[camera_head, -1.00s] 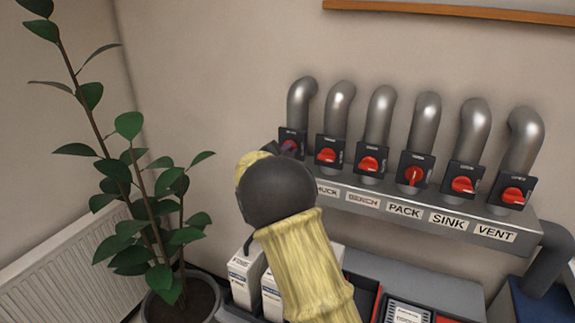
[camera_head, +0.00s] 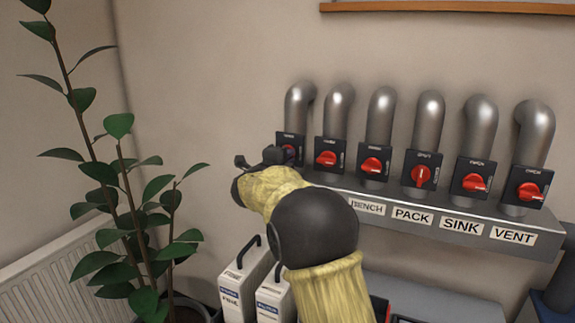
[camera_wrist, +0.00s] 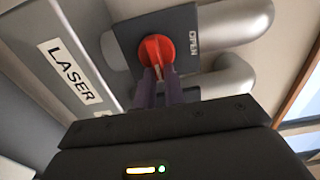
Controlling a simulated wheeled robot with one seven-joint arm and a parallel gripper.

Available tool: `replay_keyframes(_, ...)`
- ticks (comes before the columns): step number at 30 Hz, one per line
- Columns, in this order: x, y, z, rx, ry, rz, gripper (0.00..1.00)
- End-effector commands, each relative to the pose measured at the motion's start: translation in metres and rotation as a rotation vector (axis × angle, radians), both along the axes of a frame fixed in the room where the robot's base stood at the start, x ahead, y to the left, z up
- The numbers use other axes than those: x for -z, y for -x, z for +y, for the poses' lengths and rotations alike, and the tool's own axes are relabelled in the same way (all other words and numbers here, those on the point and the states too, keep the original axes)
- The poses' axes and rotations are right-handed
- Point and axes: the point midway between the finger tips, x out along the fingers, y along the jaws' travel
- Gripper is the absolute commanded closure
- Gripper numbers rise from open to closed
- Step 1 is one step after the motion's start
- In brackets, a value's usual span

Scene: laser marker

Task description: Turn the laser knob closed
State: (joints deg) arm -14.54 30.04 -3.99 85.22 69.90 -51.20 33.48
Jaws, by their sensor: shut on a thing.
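The laser knob (camera_wrist: 157,50) is a round red knob on a dark plate (camera_wrist: 185,18) marked OPEN on its right side in the wrist view. The LASER label (camera_wrist: 68,70) is on the grey ledge beside it. My gripper (camera_wrist: 160,80) is shut on the knob's grip, with a dark finger on either side. In the head view the laser knob (camera_head: 290,152) is the leftmost of the row and partly hidden by my gripper (camera_head: 282,154), which reaches it from the left and below.
Several similar red knobs, such as the bench knob (camera_head: 372,165), line up to the right under grey pipes (camera_head: 380,115). A potted plant (camera_head: 125,210) stands close to the left of my arm. White boxes (camera_head: 243,285) stand below.

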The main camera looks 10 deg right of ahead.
Motion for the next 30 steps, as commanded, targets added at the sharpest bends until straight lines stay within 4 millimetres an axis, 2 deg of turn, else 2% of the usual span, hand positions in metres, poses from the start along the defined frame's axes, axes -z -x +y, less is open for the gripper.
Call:
replay_keyframes(12, 0.002, 0.000, 0.000, 0.000, -0.011, -0.003, 1.00)
replay_keyframes(13, 0.002, 0.000, 0.000, 0.000, -0.011, -0.003, 0.85)
replay_keyframes(16, 0.002, 0.000, 0.000, 0.000, -0.010, -0.003, 0.67)
replay_keyframes(25, 0.001, 0.001, 0.001, 0.000, -0.009, -0.004, 0.67)
replay_keyframes(30, 0.001, 0.010, 0.009, -0.002, -0.009, -0.004, 0.67)
